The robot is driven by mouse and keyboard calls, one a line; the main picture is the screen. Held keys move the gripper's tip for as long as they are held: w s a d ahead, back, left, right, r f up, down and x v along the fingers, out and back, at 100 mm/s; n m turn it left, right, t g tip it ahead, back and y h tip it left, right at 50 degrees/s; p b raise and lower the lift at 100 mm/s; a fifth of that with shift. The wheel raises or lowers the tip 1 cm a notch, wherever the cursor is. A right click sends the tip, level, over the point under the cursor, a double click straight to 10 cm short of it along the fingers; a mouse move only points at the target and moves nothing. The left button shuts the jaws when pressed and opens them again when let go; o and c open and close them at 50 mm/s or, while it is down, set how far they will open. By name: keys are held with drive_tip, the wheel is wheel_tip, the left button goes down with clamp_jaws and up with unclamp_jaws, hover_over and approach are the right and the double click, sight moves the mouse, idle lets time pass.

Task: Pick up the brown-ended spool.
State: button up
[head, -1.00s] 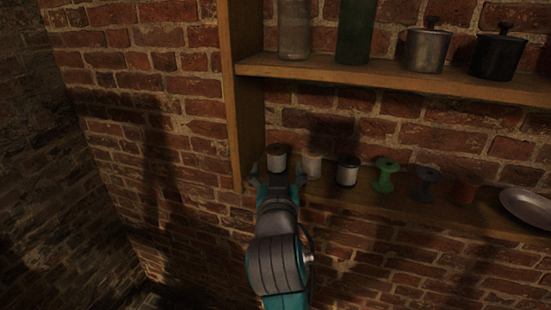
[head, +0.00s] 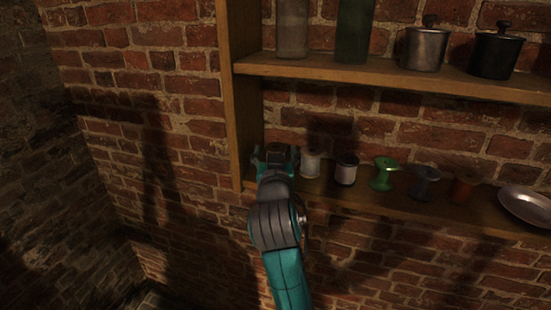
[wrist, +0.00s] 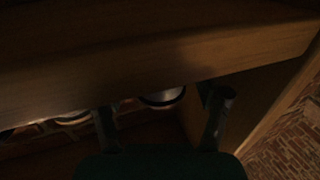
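The brown-ended spool (head: 274,148) stands at the left end of the lower shelf, by the upright post. In the head view it is mostly hidden by my gripper (head: 276,157), whose fingers sit apart on either side of it. In the wrist view the two fingers of my gripper (wrist: 165,112) are spread wide. A pale spool (wrist: 162,97) shows between and beyond them, partly covered by a wooden board edge. I see gaps between it and the fingers. The wrist view is dark, so its end colour is hard to tell.
A pale spool (head: 311,163) stands close to the right of my gripper. Then come a black-ended spool (head: 346,169), a green spool (head: 383,174), a dark spool (head: 424,183), a reddish spool (head: 464,187) and a metal plate (head: 525,206). The wooden post (head: 240,120) is close on the left.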

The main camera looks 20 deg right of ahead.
drive_tip(key=c, duration=0.8)
